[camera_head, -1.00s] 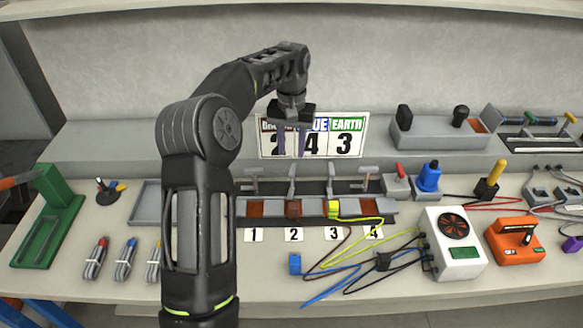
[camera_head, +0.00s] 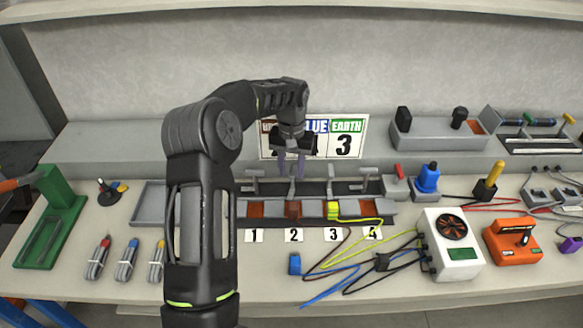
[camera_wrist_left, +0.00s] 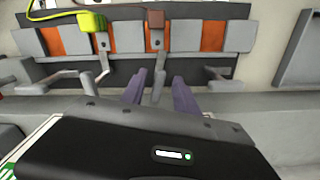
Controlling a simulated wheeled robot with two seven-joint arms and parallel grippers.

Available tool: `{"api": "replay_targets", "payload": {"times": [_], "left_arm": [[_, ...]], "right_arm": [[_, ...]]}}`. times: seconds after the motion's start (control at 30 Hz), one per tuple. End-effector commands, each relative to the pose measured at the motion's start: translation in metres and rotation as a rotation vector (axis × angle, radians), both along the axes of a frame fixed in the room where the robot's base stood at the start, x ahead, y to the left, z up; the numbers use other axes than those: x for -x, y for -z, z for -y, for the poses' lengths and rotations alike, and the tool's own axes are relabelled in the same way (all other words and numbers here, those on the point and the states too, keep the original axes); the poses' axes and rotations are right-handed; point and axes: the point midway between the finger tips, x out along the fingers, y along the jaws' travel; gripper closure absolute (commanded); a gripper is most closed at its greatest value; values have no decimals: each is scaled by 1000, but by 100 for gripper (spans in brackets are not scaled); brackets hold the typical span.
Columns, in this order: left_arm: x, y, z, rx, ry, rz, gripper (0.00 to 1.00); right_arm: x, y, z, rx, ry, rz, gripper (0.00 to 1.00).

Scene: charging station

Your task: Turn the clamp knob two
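The grey clamp block (camera_head: 382,214) has several slots with lever-like knobs behind them and cards numbered 1 to 4 in front. Clamp knob two (camera_head: 293,187) stands behind the slot over card 2 (camera_head: 293,235). A brown plug (camera_wrist_left: 155,30) sits in that slot. My left gripper (camera_head: 292,168) points down over knob two, fingers apart and nothing gripped. In the left wrist view the knob (camera_wrist_left: 159,88) shows between the two purple fingertips (camera_wrist_left: 160,85). I cannot tell whether the fingers touch it. My right gripper is out of view.
Neighbouring knobs one (camera_head: 253,178) and three (camera_head: 330,180) stand close on either side. A yellow plug (camera_head: 333,210) sits in slot three. A sign (camera_head: 345,138) stands behind. Loose cables (camera_head: 340,280) and a white fan box (camera_head: 452,250) lie in front and right.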

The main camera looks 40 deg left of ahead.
Motion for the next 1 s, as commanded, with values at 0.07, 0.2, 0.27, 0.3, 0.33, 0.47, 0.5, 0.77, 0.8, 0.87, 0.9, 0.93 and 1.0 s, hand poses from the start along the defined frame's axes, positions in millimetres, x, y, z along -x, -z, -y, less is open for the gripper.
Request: {"api": "replay_targets", "payload": {"times": [0.07,0.2,0.27,0.3,0.33,0.47,0.5,0.77,0.8,0.87,0.9,0.93,1.0], "left_arm": [[0,2,0,0,0,0,64],[0,3,0,0,0,0,64],[0,3,0,0,0,0,64],[0,3,0,0,0,0,66],[0,3,0,0,0,0,69],[0,2,0,0,0,0,79],[0,2,0,0,0,0,82],[0,2,0,0,0,0,100],[0,2,0,0,0,0,100],[0,2,0,0,0,0,100],[0,2,0,0,0,0,100],[0,2,0,0,0,0,100],[0,2,0,0,0,0,100]], "right_arm": [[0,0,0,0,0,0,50],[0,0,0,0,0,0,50],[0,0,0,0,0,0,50],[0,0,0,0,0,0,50],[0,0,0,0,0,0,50],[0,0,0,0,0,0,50],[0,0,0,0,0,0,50],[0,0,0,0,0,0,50],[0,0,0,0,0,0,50],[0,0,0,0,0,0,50],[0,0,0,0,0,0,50],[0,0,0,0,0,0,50],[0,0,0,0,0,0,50]]}}
